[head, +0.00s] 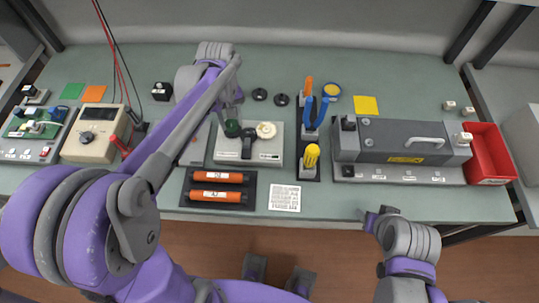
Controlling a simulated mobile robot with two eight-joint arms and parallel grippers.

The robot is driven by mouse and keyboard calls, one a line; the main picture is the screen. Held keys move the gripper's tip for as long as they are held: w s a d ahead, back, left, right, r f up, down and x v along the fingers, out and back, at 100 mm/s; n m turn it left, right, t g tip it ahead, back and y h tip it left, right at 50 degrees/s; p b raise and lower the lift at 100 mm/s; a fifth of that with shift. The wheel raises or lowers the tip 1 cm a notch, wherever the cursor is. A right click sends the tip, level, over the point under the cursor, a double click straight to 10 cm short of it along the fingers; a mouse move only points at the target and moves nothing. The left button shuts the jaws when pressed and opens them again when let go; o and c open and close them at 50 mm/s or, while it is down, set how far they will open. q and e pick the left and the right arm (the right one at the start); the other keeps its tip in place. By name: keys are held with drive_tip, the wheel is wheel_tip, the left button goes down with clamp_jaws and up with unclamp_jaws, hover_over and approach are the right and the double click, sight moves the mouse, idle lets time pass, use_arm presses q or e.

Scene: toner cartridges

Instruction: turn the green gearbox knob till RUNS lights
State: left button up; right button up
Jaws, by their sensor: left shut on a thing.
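The green knob (233,129) stands on the left part of a pale gearbox plate (226,156) near the middle of the bench. My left gripper (231,118) comes down over the knob from behind and is shut on it. Its fingers hide part of the knob. A cream round knob (266,130) and a black part (247,142) sit on the same plate. The plate's small labels are too small to read, and I cannot make out a lit RUNS sign. My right gripper (372,219) is at the bench's front edge, away from the gearbox; its opening is unclear.
Two orange cartridges (217,195) lie in a dark tray left of a white printed card (285,197). Blue pliers (316,114) and a yellow-handled tool (311,156) stand right of the gearbox. A grey machine (402,141) and red bin (487,152) are farther right.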

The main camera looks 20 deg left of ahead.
use_arm(q)
drive_tip(key=m, duration=1.4)
drive_tip(key=o, duration=1.1)
drive_tip(key=shift+c, duration=0.2)
